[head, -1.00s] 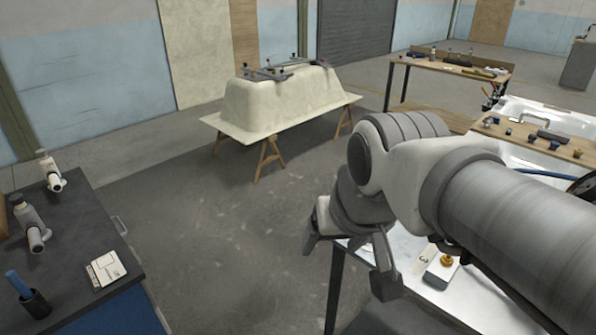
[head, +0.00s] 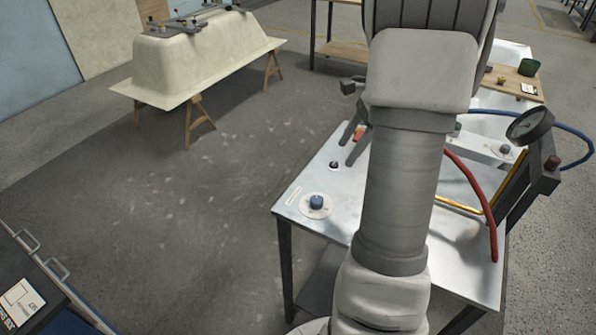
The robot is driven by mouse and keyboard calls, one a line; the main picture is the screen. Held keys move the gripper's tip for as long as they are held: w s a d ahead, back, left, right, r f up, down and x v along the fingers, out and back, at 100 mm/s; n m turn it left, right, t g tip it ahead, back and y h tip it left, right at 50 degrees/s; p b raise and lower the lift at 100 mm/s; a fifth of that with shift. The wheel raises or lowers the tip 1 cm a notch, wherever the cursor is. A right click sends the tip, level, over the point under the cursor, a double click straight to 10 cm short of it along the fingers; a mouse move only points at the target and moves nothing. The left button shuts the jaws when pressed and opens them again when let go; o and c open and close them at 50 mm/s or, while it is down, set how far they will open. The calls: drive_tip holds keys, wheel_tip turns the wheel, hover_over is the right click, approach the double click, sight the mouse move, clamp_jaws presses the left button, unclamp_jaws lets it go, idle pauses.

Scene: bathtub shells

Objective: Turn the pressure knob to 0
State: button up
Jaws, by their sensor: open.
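A blue knob (head: 316,202) sits on a round pale dial near the front left corner of the metal-topped table (head: 296,198). A small dark knob (head: 334,165) is farther back on the same table. A grey-blue knob (head: 505,149) is on a pale box at the right. The frames do not show which one is the pressure knob, and its markings are too small to read. My gripper (head: 350,148) is partly hidden behind my arm. Its visible fingers are open, over the back left of the table, apart from the blue knob.
A round gauge (head: 530,125) on a dark stand, a red hose (head: 476,190) and a yellow bar (head: 462,207) are at the table's right. A cream tub shell (head: 190,58) stands on trestles at the back left. The floor between is clear.

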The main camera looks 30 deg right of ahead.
drive_tip(key=b, duration=0.2)
approach(317, 199)
drive_tip(key=x, duration=0.8)
drive_tip(key=shift+a+f, duration=0.1)
drive_tip(key=shift+f, duration=0.25)
clamp_jaws()
